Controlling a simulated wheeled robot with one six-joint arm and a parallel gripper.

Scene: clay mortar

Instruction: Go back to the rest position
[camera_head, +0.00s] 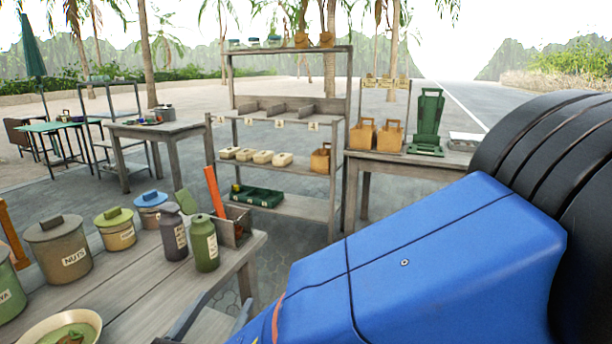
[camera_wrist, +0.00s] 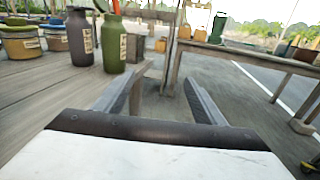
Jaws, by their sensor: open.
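My gripper (camera_wrist: 158,84) is open and empty in the wrist view, its two fingers spread over the right edge of the near table. In the head view its fingertips (camera_head: 216,316) show at the bottom, partly hidden by my blue arm. A dark bottle (camera_head: 172,234) and a green bottle (camera_head: 206,246) stand upright on the near wooden table (camera_head: 130,285), beyond the fingers and apart from them. Both bottles also show in the wrist view, the dark one (camera_wrist: 80,38) left of the green one (camera_wrist: 114,45).
Lidded pots, including one labelled NUTS (camera_head: 60,250), and a bowl (camera_head: 45,325) with green contents cut by the frame stand at left. A wooden box (camera_head: 240,225) sits by the bottles. A shelf rack (camera_head: 300,205) and side table (camera_head: 400,164) stand behind; open paving lies between.

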